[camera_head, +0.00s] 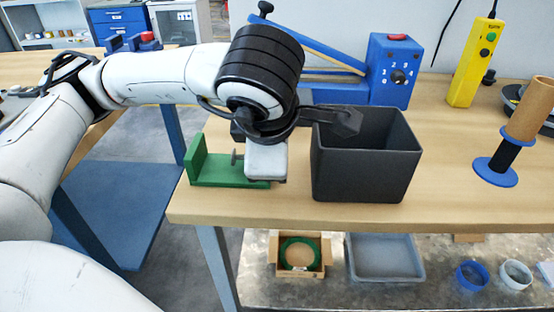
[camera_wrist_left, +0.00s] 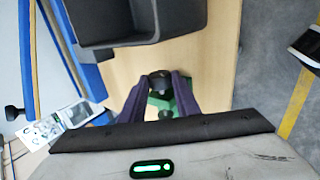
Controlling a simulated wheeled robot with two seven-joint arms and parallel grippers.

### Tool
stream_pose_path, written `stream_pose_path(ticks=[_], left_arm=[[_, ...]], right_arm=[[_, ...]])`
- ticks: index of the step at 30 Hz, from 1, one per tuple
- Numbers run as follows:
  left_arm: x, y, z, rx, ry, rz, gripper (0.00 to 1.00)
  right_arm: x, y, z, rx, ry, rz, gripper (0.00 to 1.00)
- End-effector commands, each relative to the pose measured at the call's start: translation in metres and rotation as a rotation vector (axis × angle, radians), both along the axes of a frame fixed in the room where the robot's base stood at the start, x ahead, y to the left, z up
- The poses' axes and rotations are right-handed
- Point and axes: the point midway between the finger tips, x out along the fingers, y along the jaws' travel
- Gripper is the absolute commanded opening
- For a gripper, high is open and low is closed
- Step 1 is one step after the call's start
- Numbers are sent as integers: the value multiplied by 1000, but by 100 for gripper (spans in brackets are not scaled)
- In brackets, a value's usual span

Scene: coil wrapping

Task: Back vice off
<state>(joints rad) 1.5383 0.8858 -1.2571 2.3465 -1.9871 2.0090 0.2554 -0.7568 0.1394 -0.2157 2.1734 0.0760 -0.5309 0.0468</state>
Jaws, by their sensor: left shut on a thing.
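The green vice (camera_head: 230,172) sits at the left front edge of the wooden table, with an upright plate at its left end and a small grey screw in its middle. Its right part is hidden behind my wrist. In the left wrist view, part of the green vice (camera_wrist_left: 185,98) shows between the dark fingers of my left gripper (camera_wrist_left: 159,80). The gripper is shut on a round black part (camera_wrist_left: 160,83) by the vice; I cannot tell exactly how that part joins it. In the head view my fingers are hidden. My right gripper is out of view.
A dark open bin (camera_head: 366,160) stands right of my wrist, close to it. Behind are a blue machine with a dial (camera_head: 392,78) and a yellow control box (camera_head: 474,65). A brown coil form on a blue-flanged stand (camera_head: 500,160) is at right. Table between bin and stand is clear.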

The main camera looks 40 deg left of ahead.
Motion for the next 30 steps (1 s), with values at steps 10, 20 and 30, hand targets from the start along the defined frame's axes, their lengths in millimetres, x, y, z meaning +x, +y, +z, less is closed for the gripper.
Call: stream_pose_path(ticks=[10,20,30], left_arm=[[0,2,1,-9,26,4,39],[6,4,4,-167,279,1,39],[9,6,7,-199,332,5,39]], right_arm=[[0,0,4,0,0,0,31],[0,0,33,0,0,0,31],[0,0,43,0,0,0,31]])
